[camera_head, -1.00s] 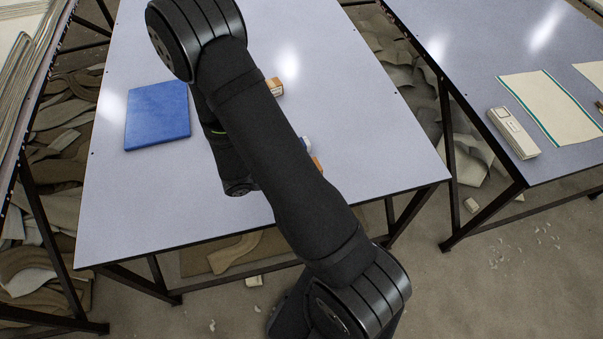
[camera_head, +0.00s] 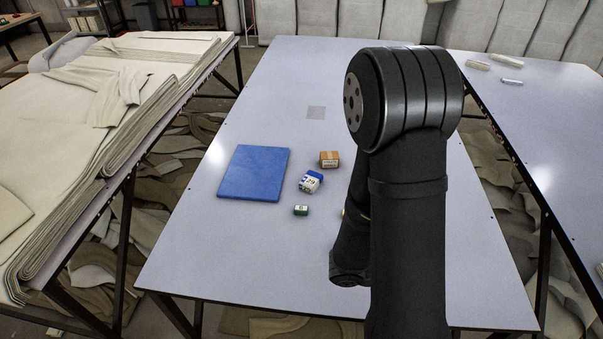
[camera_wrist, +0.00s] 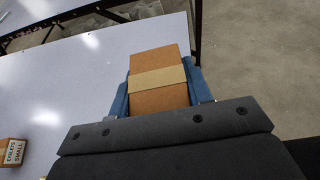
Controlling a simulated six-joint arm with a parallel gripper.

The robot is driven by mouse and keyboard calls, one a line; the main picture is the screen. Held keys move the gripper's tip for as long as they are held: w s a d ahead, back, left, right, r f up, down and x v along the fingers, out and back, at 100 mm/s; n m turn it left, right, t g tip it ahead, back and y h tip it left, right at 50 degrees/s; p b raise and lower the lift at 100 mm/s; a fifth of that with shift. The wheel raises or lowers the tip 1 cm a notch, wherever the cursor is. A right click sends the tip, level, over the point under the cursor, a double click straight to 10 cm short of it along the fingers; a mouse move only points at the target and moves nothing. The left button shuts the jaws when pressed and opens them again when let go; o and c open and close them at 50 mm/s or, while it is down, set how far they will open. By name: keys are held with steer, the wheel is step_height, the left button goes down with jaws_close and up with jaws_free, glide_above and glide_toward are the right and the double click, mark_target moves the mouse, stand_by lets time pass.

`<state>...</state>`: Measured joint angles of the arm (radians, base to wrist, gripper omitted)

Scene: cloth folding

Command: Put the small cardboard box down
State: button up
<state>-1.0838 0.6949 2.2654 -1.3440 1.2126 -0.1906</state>
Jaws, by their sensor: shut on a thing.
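In the wrist view, a small brown cardboard box (camera_wrist: 158,98) with a paler tape band sits between the two blue fingers of my gripper (camera_wrist: 160,78). My gripper is shut on it. The grey table top (camera_wrist: 70,85) lies beneath, and its edge with the floor beyond shows at the right. The gap between box and table cannot be told. In the head view my arm covers the right-middle of the table (camera_head: 200,262); the gripper and held box are hidden there.
A blue folded cloth (camera_head: 253,173) lies left of centre. A grey square (camera_head: 316,112) lies farther back. The table's far part is clear.

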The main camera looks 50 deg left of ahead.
step_height(320, 180, up, 4)
steer(key=shift+r, duration=0.2)
steer(key=shift+w+a, duration=0.1)
steer(key=shift+a, duration=0.25)
steer(key=w+a+f+n+t+y, duration=0.1)
steer(key=w+a+n+y, duration=0.15)
steer(key=a, duration=0.85)
steer(key=w+a+f+n+t+y, duration=0.1)
steer(key=w+a+n+y, duration=0.15)
steer(key=a, duration=0.75)
steer(key=w+a+f+n+t+y, duration=0.1)
steer(key=w+a+f+n+y, duration=0.15)
steer(key=a, duration=0.85)
steer(key=a+r+n+g+y, duration=0.15)
steer(key=a+n+y, duration=0.4)
steer(key=a, duration=1.25)
steer(key=n+g+y, duration=0.3)
steer(key=y, duration=0.2)
glide_above(253, 165)
steer(key=f, duration=0.8)
steer(key=shift+w+d+f, duration=0.15)
steer(key=shift+w+d, duration=0.05)
steer(key=shift+w, duration=0.05)
steer(key=shift+s+a+f, duration=0.25)
steer(key=shift+f, duration=1.95)
